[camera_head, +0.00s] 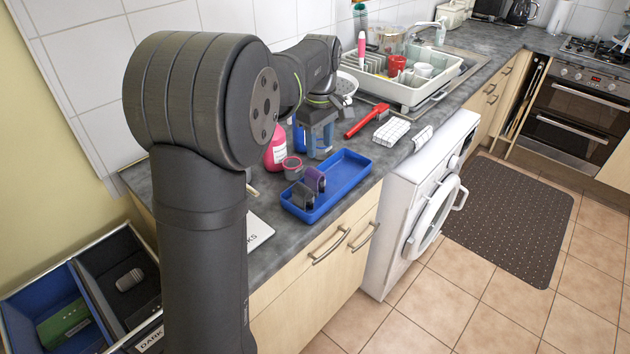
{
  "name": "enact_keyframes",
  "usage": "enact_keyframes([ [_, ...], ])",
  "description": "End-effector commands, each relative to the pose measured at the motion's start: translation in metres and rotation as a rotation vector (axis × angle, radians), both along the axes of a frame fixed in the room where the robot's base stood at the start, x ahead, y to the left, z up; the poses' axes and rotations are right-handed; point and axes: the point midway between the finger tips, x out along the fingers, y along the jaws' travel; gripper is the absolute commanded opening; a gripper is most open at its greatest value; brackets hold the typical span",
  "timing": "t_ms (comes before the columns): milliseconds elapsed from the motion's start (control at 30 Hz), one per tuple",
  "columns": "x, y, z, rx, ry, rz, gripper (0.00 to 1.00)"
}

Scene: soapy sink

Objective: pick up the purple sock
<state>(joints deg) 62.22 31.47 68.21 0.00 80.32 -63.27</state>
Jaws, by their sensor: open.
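The purple sock (316,179) is a small rolled bundle in the blue tray (349,174) on the worktop. It stands right beside a dark grey sock (302,196) near the tray's left end. My gripper (319,155) points down above the worktop, just behind the tray in the picture. It is open with nothing visible between its fingers, and is apart from the purple sock. My own arm fills much of the left of the view and hides part of the worktop.
A pink bottle (275,152) and pink cup (292,168) stand left of my gripper. A red brush (367,120), checked cloth (391,132) and dish rack (421,95) lie to the right. Lower left, a blue bin (22,335) holds a green bundle; a dark bin (103,262) holds a grey one.

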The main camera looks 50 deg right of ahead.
Motion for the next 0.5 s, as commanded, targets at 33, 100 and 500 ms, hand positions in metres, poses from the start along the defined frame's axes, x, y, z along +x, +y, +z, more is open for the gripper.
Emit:
enact_keyframes([
  [33, 0.0, 0.001, -0.013, 0.005, 0.002, 0.0, 0.44],
  [100, 0.0, 0.001, -0.029, 0.004, 0.002, -0.001, 0.44],
  [500, 0.0, 0.0, -0.09, 0.001, 0.001, -0.002, 0.44],
])
